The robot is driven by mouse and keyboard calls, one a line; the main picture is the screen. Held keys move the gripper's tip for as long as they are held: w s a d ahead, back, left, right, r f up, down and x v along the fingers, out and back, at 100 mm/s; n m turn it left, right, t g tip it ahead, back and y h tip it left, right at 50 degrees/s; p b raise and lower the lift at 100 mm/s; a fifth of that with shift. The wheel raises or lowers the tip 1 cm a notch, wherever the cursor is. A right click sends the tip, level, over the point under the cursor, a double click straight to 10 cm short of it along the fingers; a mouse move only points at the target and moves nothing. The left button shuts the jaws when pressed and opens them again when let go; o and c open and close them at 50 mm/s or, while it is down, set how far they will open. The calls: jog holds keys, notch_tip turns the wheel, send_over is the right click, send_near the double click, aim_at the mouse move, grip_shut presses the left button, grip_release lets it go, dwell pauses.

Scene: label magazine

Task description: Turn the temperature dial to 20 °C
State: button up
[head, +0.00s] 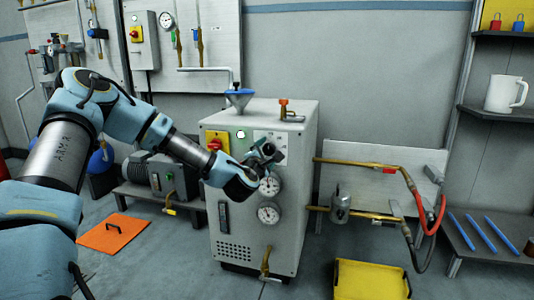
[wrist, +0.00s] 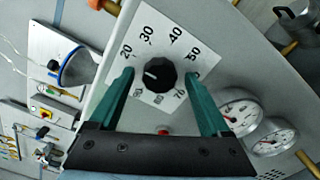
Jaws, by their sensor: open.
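The temperature dial is a black ridged knob (wrist: 158,75) on a white square scale plate (wrist: 148,18) in the wrist view. The plate also shows in the head view (head: 277,138). Numbers ring the knob, with 20 at upper left and 30 and 40 at the top. A small pale pointer mark on the knob points left, seemingly a little below the 20. My gripper (wrist: 157,73) is open, its two green fingers on either side of the knob with visible gaps. In the head view my gripper (head: 266,154) is at the cabinet front and hides the knob.
The grey cabinet (head: 235,225) carries two round gauges (head: 268,214) below the dial and a red-and-yellow switch (head: 216,143) to its left. Brass pipes (head: 350,162) stick out right. A yellow tray (head: 370,282) lies on the floor.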

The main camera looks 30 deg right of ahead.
jog(key=p+v, duration=0.1)
jog(key=v, duration=0.9)
jog(key=shift+s+a+p, duration=0.3)
